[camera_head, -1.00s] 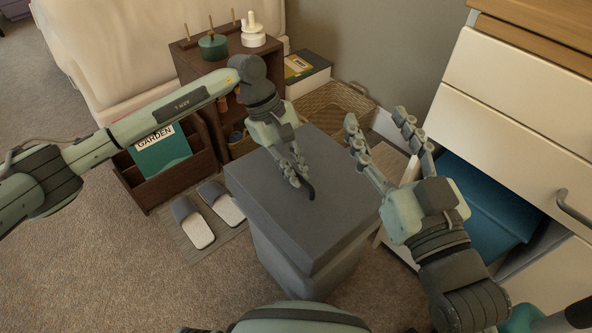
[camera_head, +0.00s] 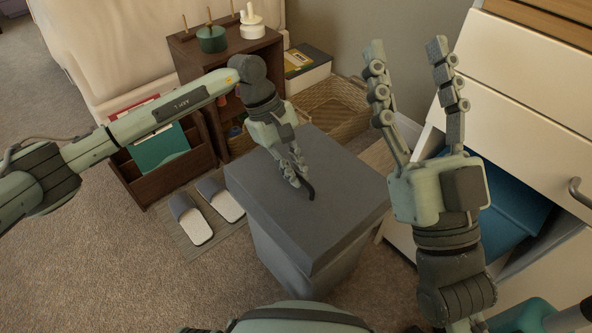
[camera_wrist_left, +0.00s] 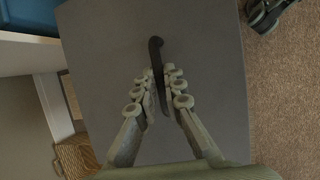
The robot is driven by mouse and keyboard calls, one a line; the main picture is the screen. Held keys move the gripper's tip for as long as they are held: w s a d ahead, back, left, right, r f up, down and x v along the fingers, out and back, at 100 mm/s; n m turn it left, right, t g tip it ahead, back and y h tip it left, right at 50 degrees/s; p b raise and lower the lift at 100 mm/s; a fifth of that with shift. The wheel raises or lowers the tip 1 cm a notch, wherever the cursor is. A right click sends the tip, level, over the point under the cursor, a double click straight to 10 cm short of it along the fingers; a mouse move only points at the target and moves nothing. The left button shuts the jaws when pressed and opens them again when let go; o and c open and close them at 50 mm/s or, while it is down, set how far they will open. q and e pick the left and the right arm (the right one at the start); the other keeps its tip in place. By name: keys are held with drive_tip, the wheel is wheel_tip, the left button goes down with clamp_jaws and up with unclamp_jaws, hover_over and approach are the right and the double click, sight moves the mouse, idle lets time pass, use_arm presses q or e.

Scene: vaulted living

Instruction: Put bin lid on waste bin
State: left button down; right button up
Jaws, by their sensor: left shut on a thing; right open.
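The grey bin lid (camera_head: 335,185) lies flat on top of the grey waste bin (camera_head: 300,262), covering its top in the head view. My left gripper (camera_head: 300,185) is shut on the lid's dark curved handle (camera_head: 310,192). In the left wrist view the handle (camera_wrist_left: 157,70) stands between the fingers of the left gripper (camera_wrist_left: 158,88), above the lid's flat surface (camera_wrist_left: 205,45).
A white drawer unit (camera_head: 520,90) with a blue box (camera_head: 505,205) in an open drawer stands at right. Behind the bin are a wicker basket (camera_head: 325,105) and a brown shelf (camera_head: 190,65). Slippers (camera_head: 190,215) lie on a mat at left. Carpet in front-left is clear.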

use_arm(q)
drive_tip(key=shift+f, duration=0.15)
use_arm(e)
drive_tip(key=shift+s+d+r+t, duration=0.15)
drive_tip(key=shift+s+r+t, duration=0.05)
drive_tip(key=shift+r+t, duration=0.1)
use_arm(q)
drive_tip(key=shift+f+b, duration=0.85)
drive_tip(key=shift+b, duration=0.15)
use_arm(e)
drive_tip(key=shift+f, duration=0.9)
use_arm(q)
drive_tip(key=c, duration=1.6)
unclamp_jaws()
drive_tip(key=shift+o, duration=0.2)
